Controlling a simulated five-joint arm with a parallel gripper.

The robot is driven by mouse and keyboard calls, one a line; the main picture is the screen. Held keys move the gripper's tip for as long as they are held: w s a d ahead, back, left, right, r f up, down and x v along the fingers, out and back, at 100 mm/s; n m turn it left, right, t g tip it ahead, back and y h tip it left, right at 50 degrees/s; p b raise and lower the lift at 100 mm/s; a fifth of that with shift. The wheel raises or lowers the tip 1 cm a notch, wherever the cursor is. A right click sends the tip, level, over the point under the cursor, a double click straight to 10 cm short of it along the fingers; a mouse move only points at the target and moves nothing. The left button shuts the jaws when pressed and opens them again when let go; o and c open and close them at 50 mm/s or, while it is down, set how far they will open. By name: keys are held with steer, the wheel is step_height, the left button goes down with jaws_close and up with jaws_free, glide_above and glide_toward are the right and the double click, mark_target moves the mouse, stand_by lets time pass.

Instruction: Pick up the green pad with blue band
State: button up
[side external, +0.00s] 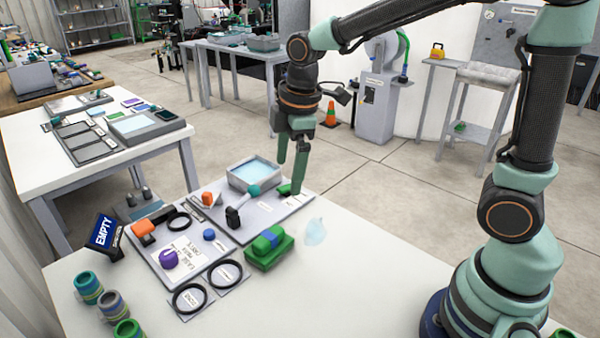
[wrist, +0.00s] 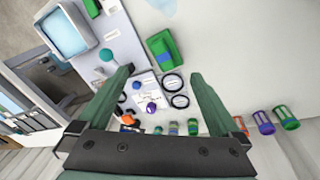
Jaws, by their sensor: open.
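The green pad with a blue band (side external: 268,247) sits on the white table, at the front edge of the trays in the side view. In the wrist view the pad (wrist: 163,48) shows ahead of the fingertips, between their lines, fully in sight. My gripper (side external: 291,178) points down over the far end of the grey tray, behind and right of the pad in the side view. In the wrist view my gripper (wrist: 162,75) has its two green fingers wide apart, with nothing held between them.
The grey tray (side external: 262,222) holds a water-filled basin (side external: 251,172), a teal-knobbed tool and another green piece (side external: 285,189). Black rings (side external: 189,298) lie left of the pad. Several coloured cups (side external: 88,287) stand at the left. The table right of the pad is mostly clear, with a pale blue patch (side external: 315,231).

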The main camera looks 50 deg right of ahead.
mark_target(267, 236)
steer(key=w+a+f+n, duration=0.1)
steer(key=f+n, duration=0.1)
steer(key=w+a+f+n+g, duration=0.1)
steer(key=f+n, duration=0.1)
steer(key=f, duration=0.1)
steer(key=w+a+f+n+g, duration=0.1)
steer(key=a+f+n, duration=0.1)
steer(key=shift+w+f+n, duration=0.3)
steer(key=shift+f, duration=0.1)
step_height(267, 236, down, 12)
steer(key=shift+s+d+r, duration=0.1)
steer(key=shift+s, duration=0.05)
steer(key=shift+c, duration=0.3)
steer(key=c, duration=1.1)
steer(key=shift+r, duration=0.15)
step_height(267, 236, up, 20)
steer(key=shift+f, duration=0.1)
